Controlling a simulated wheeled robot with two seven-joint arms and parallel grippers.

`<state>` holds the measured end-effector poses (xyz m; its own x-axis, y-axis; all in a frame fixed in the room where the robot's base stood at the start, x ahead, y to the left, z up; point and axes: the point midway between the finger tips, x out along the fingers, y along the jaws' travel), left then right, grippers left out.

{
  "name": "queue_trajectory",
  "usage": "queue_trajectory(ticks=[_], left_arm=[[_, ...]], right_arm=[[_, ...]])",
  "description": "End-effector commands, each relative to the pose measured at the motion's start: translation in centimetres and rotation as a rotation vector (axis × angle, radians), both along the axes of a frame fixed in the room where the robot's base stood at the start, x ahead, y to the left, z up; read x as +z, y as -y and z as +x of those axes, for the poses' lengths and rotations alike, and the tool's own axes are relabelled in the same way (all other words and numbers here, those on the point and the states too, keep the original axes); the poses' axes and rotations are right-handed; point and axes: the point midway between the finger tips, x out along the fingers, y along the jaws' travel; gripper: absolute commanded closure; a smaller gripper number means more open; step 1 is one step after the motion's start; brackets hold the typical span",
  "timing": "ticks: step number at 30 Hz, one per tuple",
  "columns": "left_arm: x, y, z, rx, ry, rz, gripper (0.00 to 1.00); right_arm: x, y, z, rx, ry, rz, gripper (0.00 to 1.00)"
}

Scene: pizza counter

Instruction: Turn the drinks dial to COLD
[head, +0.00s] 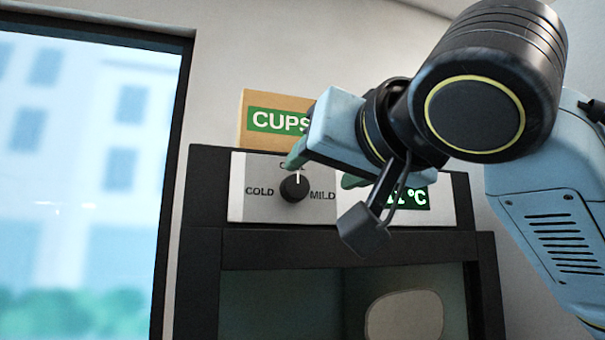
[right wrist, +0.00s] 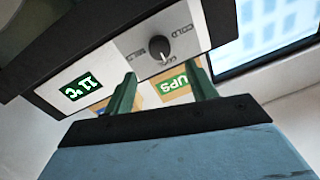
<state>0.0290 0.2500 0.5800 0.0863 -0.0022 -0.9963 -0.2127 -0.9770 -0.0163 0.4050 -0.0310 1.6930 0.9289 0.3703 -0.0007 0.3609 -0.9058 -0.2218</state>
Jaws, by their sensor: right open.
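The drinks dial (head: 294,189) is a round black knob on a light panel. Its white pointer stands straight up, between COLD on the left and MILD on the right, at a top label partly hidden by my gripper. My right gripper (head: 322,169) is open, its green fingers in front of the panel, above and right of the dial. In the right wrist view the dial (right wrist: 153,50) shows beyond the gap between the open fingers (right wrist: 162,84), apart from them. My left gripper is not in view.
A CUPS box (head: 262,121) stands on top of the dark cabinet (head: 207,185). A window (head: 85,170) is at left.

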Motion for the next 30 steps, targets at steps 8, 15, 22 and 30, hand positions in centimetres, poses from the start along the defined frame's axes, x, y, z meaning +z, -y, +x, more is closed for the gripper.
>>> queue_trajectory(ticks=[8,15,22,30], left_arm=[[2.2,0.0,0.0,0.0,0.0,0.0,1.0],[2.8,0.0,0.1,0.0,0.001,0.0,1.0],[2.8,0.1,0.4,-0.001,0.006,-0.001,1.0],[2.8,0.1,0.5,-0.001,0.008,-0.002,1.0]], right_arm=[[0.2,-2.0,5.1,-0.001,-0.003,-0.001,0.44],[0.1,-2.7,7.0,-0.001,-0.001,0.0,0.44],[0.0,-2.8,7.2,0.001,0.0,0.001,0.44],[0.0,-2.8,7.2,0.001,0.0,0.0,0.7]])
